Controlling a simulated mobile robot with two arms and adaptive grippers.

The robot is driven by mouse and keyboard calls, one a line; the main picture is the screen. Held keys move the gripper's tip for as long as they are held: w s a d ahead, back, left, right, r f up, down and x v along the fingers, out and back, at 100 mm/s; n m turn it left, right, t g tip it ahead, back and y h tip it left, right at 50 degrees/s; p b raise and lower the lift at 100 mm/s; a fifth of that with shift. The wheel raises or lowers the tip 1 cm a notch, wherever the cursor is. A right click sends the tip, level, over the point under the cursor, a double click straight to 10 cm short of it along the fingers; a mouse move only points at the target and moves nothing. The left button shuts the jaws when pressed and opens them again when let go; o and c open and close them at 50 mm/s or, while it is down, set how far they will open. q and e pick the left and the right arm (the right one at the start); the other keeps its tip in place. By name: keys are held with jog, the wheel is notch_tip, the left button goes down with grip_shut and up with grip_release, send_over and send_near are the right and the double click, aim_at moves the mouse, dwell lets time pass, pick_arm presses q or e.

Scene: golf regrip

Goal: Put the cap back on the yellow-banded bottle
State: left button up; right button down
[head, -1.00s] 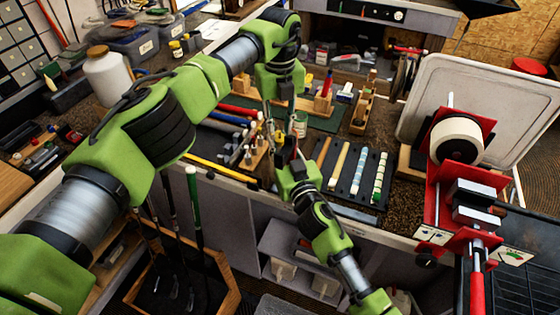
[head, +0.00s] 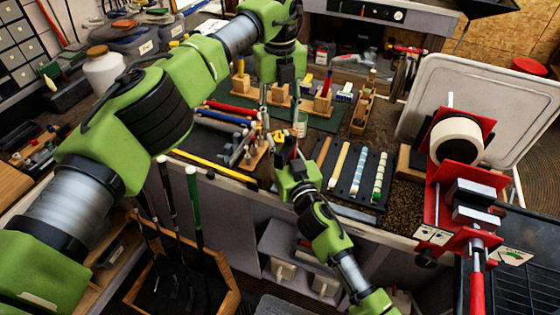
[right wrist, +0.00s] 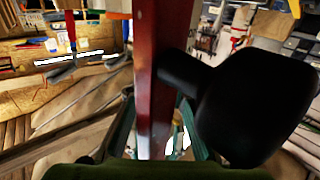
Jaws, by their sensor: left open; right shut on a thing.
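My left gripper (head: 280,104) points down over the bench, open, with its fingers spread. Behind its right finger stands a small pale bottle (head: 302,117); I cannot make out a yellow band on it. My right gripper (head: 289,152) is just below, in front of the bench edge, shut on a dark red thing (head: 296,154). In the right wrist view the red thing (right wrist: 165,75) stands upright close to the lens, against a black finger. A small yellow item (head: 278,136) shows by the right fingertips; I cannot tell if it is the bottle's band. I cannot make out the cap.
A wooden rack (head: 256,153) with small bottles stands left of my right gripper. A dark tray (head: 352,172) of grip strips lies to the right. Wooden blocks (head: 322,105) stand behind. A red vise (head: 460,190) is at the right, and a yellow rod (head: 213,171) lies at the bench's front edge.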

jog(key=shift+s+d+f, duration=0.1)
jog(key=shift+f, duration=0.55)
pick_arm(q)
notch_tip(320, 180, up, 8)
jog(key=shift+s+f, duration=0.15)
jog(key=shift+f, duration=0.05)
pick_arm(e)
jog(key=c, duration=1.9)
grip_release()
jog(key=shift+o, duration=1)
pick_arm(q)
jog(key=shift+w+f, duration=0.15)
jog(key=shift+w, duration=0.1)
pick_arm(e)
jog(key=shift+w+r, duration=0.15)
jog(key=shift+w, duration=0.1)
pick_arm(q)
jog(key=shift+s, duration=0.1)
pick_arm(e)
jog(key=v, duration=1.2)
jog(key=shift+r, duration=0.1)
